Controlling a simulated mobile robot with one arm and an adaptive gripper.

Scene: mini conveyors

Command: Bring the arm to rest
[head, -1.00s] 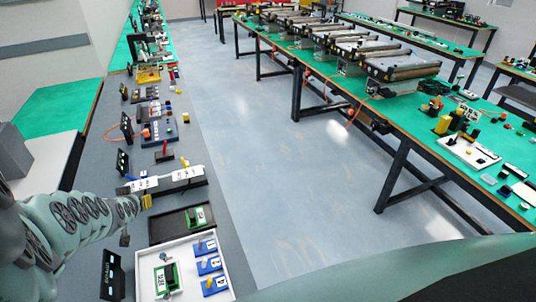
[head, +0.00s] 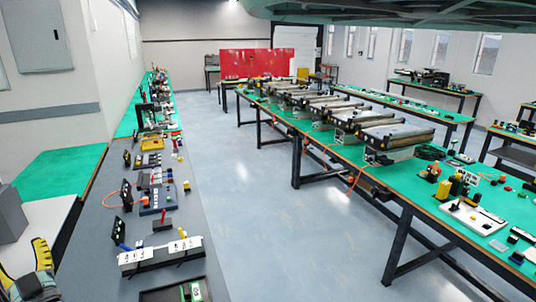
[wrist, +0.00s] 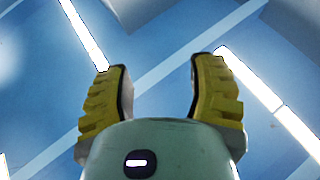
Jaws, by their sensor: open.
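My gripper (wrist: 160,95) shows in the wrist view with its two yellow ridged fingers spread apart and nothing between them. Behind the fingers is a blue surface with bright white strips, blurred. In the head view, a yellow ridged part of my gripper (head: 42,255) shows at the lower left edge, left of the grey bench. Most of my arm is outside the head view.
A long grey bench (head: 112,270) runs along the left, with a black-and-white holder (head: 160,257) and several small devices on it. A green table (head: 440,213) with mini conveyors (head: 397,138) stands at the right. The floor aisle (head: 270,215) between them is clear.

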